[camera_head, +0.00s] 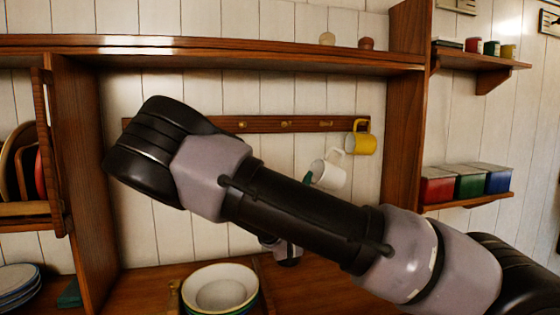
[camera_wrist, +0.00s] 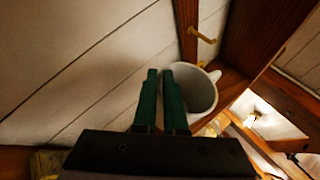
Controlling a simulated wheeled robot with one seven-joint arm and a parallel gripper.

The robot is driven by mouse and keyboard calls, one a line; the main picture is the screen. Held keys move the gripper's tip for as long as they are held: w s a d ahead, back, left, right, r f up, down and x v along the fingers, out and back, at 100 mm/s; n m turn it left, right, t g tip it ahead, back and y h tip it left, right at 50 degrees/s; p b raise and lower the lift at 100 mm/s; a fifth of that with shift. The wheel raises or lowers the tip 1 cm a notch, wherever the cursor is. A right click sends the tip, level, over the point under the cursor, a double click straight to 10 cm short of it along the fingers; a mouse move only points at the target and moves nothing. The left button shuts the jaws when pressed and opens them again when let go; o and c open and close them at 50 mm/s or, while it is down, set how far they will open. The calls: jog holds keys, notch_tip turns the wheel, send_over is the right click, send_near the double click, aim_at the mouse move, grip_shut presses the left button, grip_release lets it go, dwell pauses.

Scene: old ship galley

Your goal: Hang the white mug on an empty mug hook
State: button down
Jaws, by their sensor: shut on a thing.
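The white mug (camera_head: 329,174) is tilted in front of the planked wall, below the hook rail (camera_head: 265,124). Its handle points up toward the rail. My gripper (camera_head: 308,179) is shut on the mug at its left side; my arm hides most of the gripper in the head view. In the wrist view, the green fingers (camera_wrist: 160,72) are at the rim of the mug (camera_wrist: 203,92), whose handle is on the far right side. Brass hooks (camera_head: 286,124) and (camera_head: 326,124) on the rail are bare. One bare hook (camera_wrist: 203,37) also shows in the wrist view.
A yellow mug (camera_head: 361,143) hangs at the rail's right end, close above the white mug. A wooden upright (camera_head: 402,140) stands to the right. Stacked bowls (camera_head: 220,287) stand on the counter below. A shelf (camera_head: 210,59) runs above the rail.

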jog(key=s+a+r+n+t+y, duration=0.4)
jog(key=s+a+r+n+y, duration=0.1)
jog(key=a+r+n, duration=0.25)
jog(key=w+a+f, duration=0.1)
jog(key=w+a, duration=0.1)
jog(key=w, duration=1)
jog(key=shift+w+a+f+m, duration=0.25)
jog(key=shift+w+a+m, duration=0.1)
jog(key=shift+a+m, duration=0.1)
dwell(0.4)
jog(key=shift+y, duration=0.3)
dwell(0.3)
jog(key=shift+c, duration=0.6)
grip_release()
jog(key=shift+s+f, duration=0.1)
jog(key=s+d, duration=0.2)
jog(key=s, duration=0.7)
jog(key=shift+s, duration=0.3)
